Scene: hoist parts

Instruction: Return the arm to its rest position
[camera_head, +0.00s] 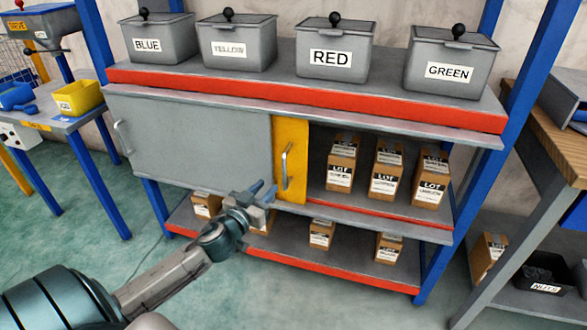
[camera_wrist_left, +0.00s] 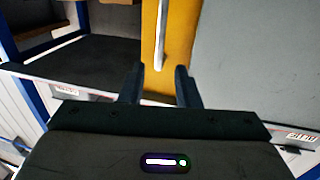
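My left arm comes in from the lower left in the head view. Its gripper (camera_head: 264,190) is in front of the shelf unit, just left of and below the handle (camera_head: 286,165) of the yellow door panel (camera_head: 294,133). In the left wrist view the two dark fingers (camera_wrist_left: 158,85) stand apart with nothing between them. The yellow panel (camera_wrist_left: 150,50) and its handle (camera_wrist_left: 162,35) show beyond the fingertips; I cannot tell the exact gap. My right gripper is in neither view.
A grey door (camera_head: 190,135) closes the unit's left part. Several LOT boxes (camera_head: 386,172) stand on open shelves at right and below. Lidded bins (camera_head: 340,50) line the top. A blue-legged table (camera_head: 60,115) stands left, a wooden-topped bench (camera_head: 555,125) right. Green floor is clear in front.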

